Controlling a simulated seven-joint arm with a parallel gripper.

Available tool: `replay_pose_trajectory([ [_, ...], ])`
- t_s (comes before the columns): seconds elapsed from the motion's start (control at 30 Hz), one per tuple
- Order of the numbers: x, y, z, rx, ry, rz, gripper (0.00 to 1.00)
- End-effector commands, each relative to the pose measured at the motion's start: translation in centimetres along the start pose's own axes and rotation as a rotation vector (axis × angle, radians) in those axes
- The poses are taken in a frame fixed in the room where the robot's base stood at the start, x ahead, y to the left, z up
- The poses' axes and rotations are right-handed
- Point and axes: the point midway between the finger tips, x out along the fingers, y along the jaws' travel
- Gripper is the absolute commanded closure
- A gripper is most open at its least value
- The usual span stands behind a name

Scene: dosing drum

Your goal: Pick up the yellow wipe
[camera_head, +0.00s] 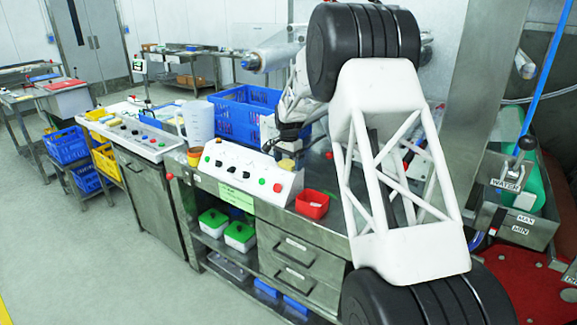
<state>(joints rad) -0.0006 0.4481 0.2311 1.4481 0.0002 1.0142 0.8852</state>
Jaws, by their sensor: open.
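My gripper (281,145) is dark and small in this view, above and close to the yellow item. It is open, with nothing visible held in it. I cannot tell whether the fingertips touch the item.
A white control box (243,180) with knobs stands along the bench's front edge. A blue crate (240,112) and a white jug (198,123) stand behind it. A red bin (312,204) sits to the right, and an orange-yellow container (194,157) to the left.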

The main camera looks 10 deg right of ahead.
Motion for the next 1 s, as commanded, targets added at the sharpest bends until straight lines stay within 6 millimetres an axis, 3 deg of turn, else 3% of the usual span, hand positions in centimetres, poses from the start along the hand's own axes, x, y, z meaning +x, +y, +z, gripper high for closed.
replay_pose_trajectory([
  [0.13,0.0,0.0,0.0,0.0,0.0,0.0,0.0],
  [0.47,0.0,0.0,0.0,0.0,0.0,0.0,0.49],
  [0.77,-0.1,0.0,0.0,0.0,0.0,0.0,0.49],
  [1.0,-1.4,0.0,0.0,0.0,0.001,-0.001,0.49],
])
